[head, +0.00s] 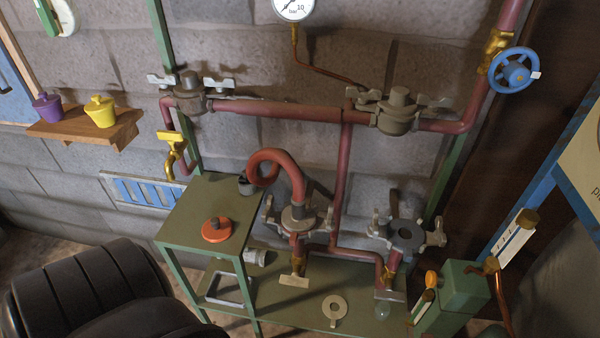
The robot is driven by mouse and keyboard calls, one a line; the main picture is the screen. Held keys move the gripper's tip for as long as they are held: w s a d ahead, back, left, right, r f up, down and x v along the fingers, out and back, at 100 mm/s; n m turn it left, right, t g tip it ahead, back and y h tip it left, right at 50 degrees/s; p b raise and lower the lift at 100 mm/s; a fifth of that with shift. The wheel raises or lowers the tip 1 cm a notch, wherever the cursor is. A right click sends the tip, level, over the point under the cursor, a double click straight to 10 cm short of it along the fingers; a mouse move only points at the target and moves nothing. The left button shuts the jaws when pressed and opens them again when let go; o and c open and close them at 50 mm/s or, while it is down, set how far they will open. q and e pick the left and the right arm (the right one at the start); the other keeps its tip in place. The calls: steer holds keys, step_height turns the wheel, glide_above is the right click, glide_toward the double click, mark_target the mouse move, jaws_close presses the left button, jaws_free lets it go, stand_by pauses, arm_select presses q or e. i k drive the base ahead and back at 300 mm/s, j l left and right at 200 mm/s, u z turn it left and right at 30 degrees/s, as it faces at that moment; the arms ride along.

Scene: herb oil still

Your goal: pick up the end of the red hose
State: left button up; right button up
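The red hose (292,171) rises from a grey clamped flange (299,217) on the pipework and bends over to the left in a loop. Its free end has a dark grey coupling (247,184), which shows at the right edge of the green table top (185,222). I cannot tell whether the coupling touches the table. Neither of my grippers is in view.
An orange-red disc with a dark knob (216,229) lies on the green table. A second clamped flange (405,236) stands to the right of the hose. A flat ring (334,308) lies on the low green bench. Rigid red pipes (280,112) run along the wall behind.

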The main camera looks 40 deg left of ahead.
mark_target(298, 216)
steer(key=j+u, duration=0.1)
steer(key=u, duration=0.25)
steer(key=j+u, duration=0.15)
steer(key=u, duration=0.2)
steer(key=k+j+u, duration=0.1)
steer(key=u, duration=0.25)
